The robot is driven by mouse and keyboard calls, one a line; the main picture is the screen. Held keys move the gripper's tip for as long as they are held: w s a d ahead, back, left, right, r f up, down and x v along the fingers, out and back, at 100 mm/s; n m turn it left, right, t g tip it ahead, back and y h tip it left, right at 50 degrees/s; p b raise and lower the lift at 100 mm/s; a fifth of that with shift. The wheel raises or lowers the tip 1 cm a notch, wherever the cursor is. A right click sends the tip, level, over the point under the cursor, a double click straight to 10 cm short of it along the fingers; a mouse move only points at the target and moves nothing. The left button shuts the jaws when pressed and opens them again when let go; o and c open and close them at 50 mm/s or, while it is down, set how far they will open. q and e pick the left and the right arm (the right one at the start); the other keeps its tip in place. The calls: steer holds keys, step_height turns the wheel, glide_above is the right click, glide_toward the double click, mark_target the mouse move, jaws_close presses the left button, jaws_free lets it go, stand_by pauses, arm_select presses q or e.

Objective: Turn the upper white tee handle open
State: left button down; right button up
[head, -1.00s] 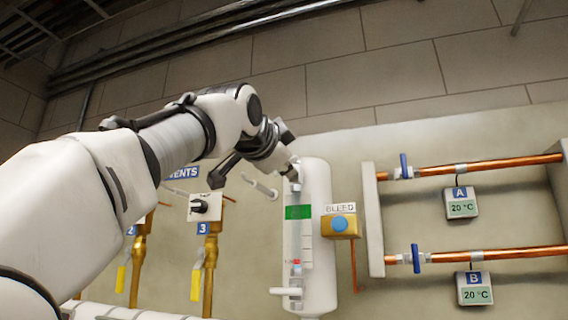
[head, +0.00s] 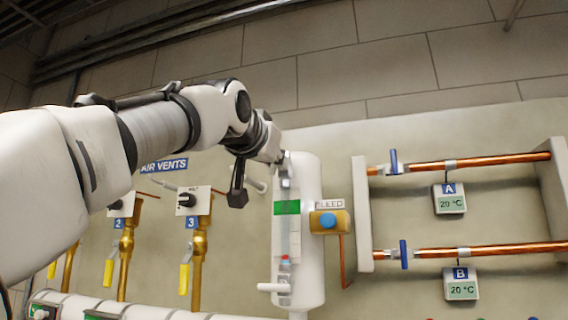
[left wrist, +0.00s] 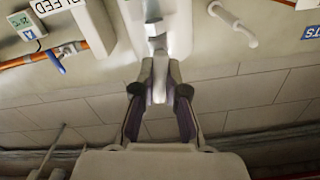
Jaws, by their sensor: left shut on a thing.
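My left gripper (head: 279,160) reaches from the left to the top of the white sight-glass column (head: 312,200). In the left wrist view, its fingertips (left wrist: 158,80) are closed together at the pale fitting (left wrist: 156,44) in front of the column. It is shut on the upper white tee handle, which the fingers mostly hide, so its exact angle cannot be told. The lower white tee handle (head: 273,287) shows free at the column's foot, its bar lying level. My right gripper is not in view.
A yellow bleed block (head: 343,223) with a blue knob sits right of the column. Copper pipes (head: 485,251) with blue valves are farther right. Brass vent valves (head: 199,243) with yellow levers stand left. A short white bar (head: 257,185) is beside the gripper.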

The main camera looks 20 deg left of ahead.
arm_select(q)
steer(key=shift+n, duration=1.2)
steer(key=c, duration=1.4)
jaws_free()
steer(key=shift+o, duration=1)
steer(key=shift+w+f, duration=0.1)
steer(key=shift+w, duration=0.1)
steer(key=shift+s, duration=0.1)
